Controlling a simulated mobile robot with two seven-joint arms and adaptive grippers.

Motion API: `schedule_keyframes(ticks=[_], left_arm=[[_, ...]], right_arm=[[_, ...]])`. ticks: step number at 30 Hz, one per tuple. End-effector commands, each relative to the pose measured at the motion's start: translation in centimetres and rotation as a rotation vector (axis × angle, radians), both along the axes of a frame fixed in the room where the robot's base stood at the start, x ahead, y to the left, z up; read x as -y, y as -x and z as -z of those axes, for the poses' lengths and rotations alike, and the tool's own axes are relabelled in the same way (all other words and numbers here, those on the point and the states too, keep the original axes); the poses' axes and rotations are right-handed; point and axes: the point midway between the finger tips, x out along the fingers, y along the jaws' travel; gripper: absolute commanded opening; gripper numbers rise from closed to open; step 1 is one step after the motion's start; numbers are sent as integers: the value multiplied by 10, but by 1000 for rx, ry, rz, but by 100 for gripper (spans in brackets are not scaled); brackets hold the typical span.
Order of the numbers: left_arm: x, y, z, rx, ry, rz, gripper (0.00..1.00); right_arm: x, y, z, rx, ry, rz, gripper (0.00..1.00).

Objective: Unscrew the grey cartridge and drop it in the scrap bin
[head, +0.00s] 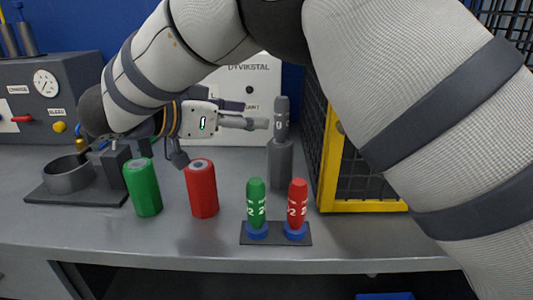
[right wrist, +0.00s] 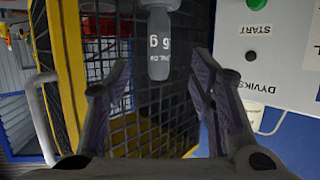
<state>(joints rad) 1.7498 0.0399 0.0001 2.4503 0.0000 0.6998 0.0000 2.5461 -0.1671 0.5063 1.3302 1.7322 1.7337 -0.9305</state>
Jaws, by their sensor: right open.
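The grey cartridge (head: 281,118) stands upright on top of a grey cylinder (head: 281,165) at the back middle of the bench. My right gripper (head: 262,123) points right at it from its left side, with fingertips close to it. In the right wrist view the cartridge (right wrist: 159,45) appears upside down, between and beyond the two open fingers (right wrist: 160,75). I see no contact. My left gripper is not in view. A blue edge (head: 385,296) shows below the bench front; I cannot tell whether it is the scrap bin.
A green cylinder (head: 142,188) and a red cylinder (head: 201,190) stand on the bench. A small green cartridge (head: 256,197) and red cartridge (head: 297,203) stand in blue collars on a dark plate (head: 276,240). A yellow-framed mesh cage (head: 329,160) stands just right of the grey cylinder.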

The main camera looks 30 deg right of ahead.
Motion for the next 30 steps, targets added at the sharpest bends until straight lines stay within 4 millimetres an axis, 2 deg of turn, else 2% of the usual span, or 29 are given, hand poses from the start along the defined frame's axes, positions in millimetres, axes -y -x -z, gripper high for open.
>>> schedule_keyframes(ticks=[1,4,10,15,18,24,26,30], left_arm=[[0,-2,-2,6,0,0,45],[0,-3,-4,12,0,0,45],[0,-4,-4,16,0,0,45],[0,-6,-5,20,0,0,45],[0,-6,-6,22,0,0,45],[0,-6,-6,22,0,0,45],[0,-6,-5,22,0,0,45],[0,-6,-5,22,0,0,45]], right_arm=[[12,-1,2,0,-1,3,49],[33,-7,8,1,0,3,49],[57,-15,19,-1,-1,2,49],[86,-26,30,1,-1,2,49],[95,-28,32,2,0,0,49],[96,-29,33,2,1,-2,49],[95,-29,33,2,1,-2,38],[95,-29,34,2,1,-2,6]])
